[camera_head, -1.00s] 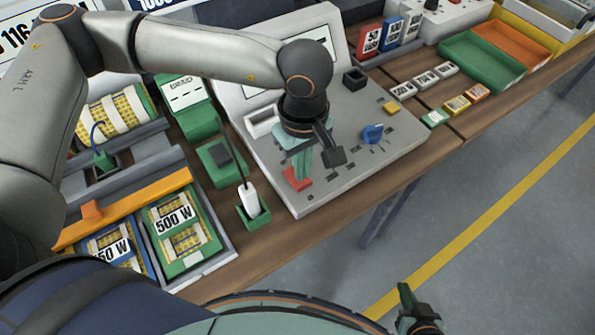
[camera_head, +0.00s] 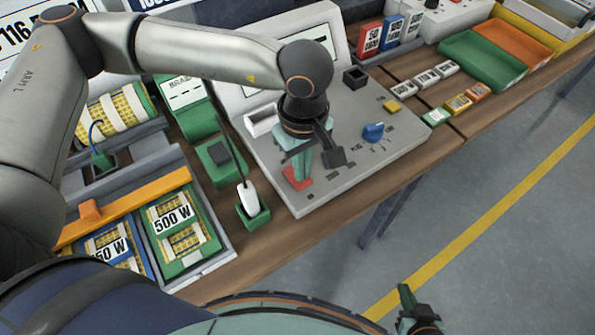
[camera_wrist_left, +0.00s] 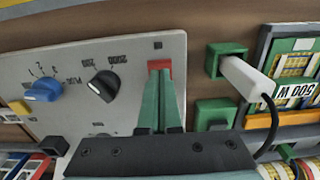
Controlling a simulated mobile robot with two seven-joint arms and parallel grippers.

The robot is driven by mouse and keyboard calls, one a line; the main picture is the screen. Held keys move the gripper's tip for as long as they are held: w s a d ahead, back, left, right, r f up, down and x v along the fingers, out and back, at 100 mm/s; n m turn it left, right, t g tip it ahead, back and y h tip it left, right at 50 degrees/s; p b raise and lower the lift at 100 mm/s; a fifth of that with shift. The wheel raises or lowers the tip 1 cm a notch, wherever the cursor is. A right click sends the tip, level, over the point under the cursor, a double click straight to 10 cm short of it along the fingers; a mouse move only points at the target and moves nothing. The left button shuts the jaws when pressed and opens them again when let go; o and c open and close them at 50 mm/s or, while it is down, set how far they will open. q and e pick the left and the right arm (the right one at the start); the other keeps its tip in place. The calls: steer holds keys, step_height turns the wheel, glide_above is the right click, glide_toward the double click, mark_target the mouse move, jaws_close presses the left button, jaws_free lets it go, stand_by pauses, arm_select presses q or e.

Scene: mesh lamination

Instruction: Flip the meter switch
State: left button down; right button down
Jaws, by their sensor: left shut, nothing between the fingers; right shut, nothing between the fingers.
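The meter is a light grey panel (camera_head: 345,165) with a raised screen at its back. A red switch (camera_head: 297,180) sits near its front left corner; in the left wrist view the red switch (camera_wrist_left: 160,66) shows just beyond my fingertips. My left gripper (camera_head: 303,180) is shut and empty, pointing down at the red switch. Its green fingers cover part of it, and I cannot tell whether they touch. A blue knob (camera_head: 373,132) and a black knob (camera_wrist_left: 103,86) are on the same panel. My right gripper (camera_head: 405,292) is at the bottom, shut, away from the bench.
A white probe (camera_head: 248,197) stands in a green holder (camera_head: 254,219) left of the panel. Green (camera_head: 478,58) and orange (camera_head: 512,45) trays are at the right. The floor at right is clear.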

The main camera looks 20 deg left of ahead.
arm_select(q)
steer(key=shift+f+b, duration=0.6)
steer(key=shift+f, duration=0.05)
stand_by(0.3)
steer(key=shift+r+p, duration=1.55)
steer(key=shift+r, duration=2)
steer(key=shift+s, duration=0.1)
